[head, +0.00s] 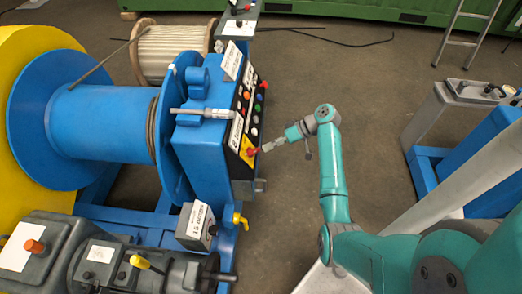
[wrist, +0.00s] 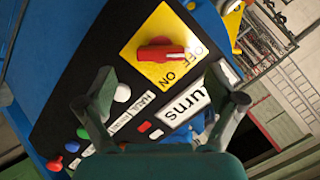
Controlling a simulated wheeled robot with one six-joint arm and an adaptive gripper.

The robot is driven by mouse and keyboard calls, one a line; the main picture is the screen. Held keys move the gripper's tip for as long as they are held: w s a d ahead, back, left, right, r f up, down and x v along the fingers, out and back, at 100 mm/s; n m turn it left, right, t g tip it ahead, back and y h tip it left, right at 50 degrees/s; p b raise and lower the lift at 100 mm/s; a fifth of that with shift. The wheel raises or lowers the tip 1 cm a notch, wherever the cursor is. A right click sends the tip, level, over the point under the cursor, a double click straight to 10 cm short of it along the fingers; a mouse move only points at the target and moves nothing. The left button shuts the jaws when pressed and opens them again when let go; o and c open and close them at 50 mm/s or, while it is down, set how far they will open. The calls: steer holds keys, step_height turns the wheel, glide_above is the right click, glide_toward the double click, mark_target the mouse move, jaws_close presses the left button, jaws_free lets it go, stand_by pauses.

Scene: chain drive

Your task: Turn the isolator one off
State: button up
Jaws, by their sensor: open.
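The isolator switch is a red rotary handle (wrist: 163,53) on a square yellow plate (wrist: 140,30) lettered OFF and ON. In the wrist view the handle lies roughly across the picture, with the OFF lettering near its right end and ON below it. I cannot tell which mark it points to. In the head view the red handle (head: 252,151) sits at the lower end of the blue machine's control panel. My gripper (wrist: 160,82) is open and empty, its fingers spread to either side, just short of the plate. It also shows close to the switch in the head view (head: 263,148).
The black panel (wrist: 75,60) carries several coloured buttons beside the switch, near my left finger. A white label (wrist: 187,104) lies near the right finger. Floor (head: 300,85) is clear behind my arm.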

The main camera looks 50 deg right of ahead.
steer(key=shift+v, duration=2.45)
